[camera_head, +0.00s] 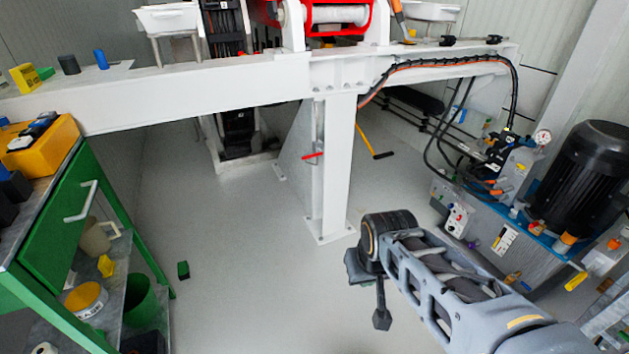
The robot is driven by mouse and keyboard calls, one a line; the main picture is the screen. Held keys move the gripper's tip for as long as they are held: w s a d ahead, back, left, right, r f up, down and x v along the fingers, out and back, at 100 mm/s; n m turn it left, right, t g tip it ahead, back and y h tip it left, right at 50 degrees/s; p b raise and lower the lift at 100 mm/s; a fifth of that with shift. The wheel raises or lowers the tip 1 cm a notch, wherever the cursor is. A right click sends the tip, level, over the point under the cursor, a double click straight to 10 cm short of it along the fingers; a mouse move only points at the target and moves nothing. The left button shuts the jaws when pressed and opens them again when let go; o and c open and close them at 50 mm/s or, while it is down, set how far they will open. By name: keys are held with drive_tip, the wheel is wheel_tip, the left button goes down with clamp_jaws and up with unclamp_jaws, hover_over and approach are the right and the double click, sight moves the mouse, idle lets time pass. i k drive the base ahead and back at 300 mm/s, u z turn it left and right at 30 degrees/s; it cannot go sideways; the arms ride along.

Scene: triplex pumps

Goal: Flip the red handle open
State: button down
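A small red handle (313,155) sticks out to the left from a grey fitting on the white support post (338,165) in the middle of the picture. The handle lies nearly level, its left end slightly lower. My arm comes in from the lower right. My gripper (382,318) hangs at its end, dark and partly hidden behind the arm. It is lower and to the right of the red handle, well apart from it. Its fingers are too unclear to tell open from shut.
A white beam (200,92) crosses overhead. A green cart (60,215) with shelves stands left, and a pump unit with a black motor (592,175) right. A yellow-handled tool (375,143) is behind the post. Grey floor (240,270) is mostly clear.

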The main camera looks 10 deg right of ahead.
sight(312, 156)
drive_tip(key=k, duration=0.7)
drive_tip(key=u, duration=0.45)
drive_tip(key=i, duration=0.45)
drive_tip(key=u, duration=0.8)
drive_tip(key=i, duration=0.8)
drive_tip(key=z, duration=0.7)
drive_tip(key=i, duration=0.85)
drive_tip(key=z, duration=0.95)
